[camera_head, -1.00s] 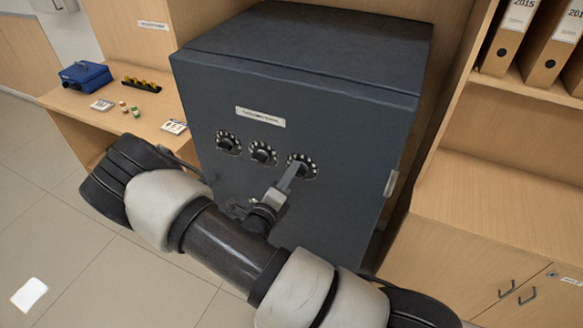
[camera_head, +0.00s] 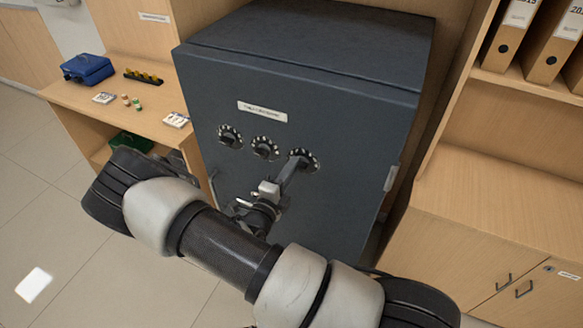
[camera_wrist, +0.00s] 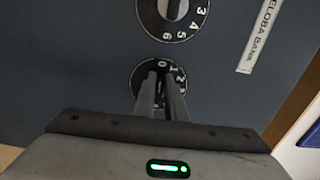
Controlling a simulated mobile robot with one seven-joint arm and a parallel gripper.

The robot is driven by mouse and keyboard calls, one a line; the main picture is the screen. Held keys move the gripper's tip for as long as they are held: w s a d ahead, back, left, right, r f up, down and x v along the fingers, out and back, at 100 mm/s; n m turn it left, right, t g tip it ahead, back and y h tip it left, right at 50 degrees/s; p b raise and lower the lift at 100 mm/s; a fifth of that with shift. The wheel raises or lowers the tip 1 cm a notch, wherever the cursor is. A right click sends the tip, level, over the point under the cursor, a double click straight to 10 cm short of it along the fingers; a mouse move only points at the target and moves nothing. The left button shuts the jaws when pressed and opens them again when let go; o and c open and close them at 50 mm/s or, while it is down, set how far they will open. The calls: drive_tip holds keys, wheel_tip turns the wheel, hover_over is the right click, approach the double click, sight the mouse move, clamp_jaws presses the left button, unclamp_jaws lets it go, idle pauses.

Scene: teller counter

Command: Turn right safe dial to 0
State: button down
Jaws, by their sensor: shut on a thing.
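The dark grey safe (camera_head: 345,190) has three black dials with white numbers in a row on its door. The right dial (camera_head: 312,161) is at my gripper (camera_head: 297,163), whose two fingers reach the knob. In the wrist view, my gripper (camera_wrist: 160,82) is shut on the knob of the right dial (camera_wrist: 141,77). The digits 0, 1 and 2 show around its upper edge; the knob and lower part are hidden by the fingers. The middle dial (camera_head: 265,148) also shows in the wrist view (camera_wrist: 172,22), with 3, 4, 5 and 6 visible. The left dial (camera_head: 230,136) is untouched.
A blue box (camera_head: 87,69) and small items stand on the wooden desk (camera_head: 150,117) at left. Binders (camera_head: 553,42) stand on a shelf at right.

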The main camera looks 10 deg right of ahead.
drive_tip(key=c, duration=1.8)
unclamp_jaws()
drive_tip(key=b+v, duration=0.2)
drive_tip(key=v, duration=1.5)
drive_tip(key=shift+s, duration=0.15)
drive_tip(key=shift+a, duration=0.1)
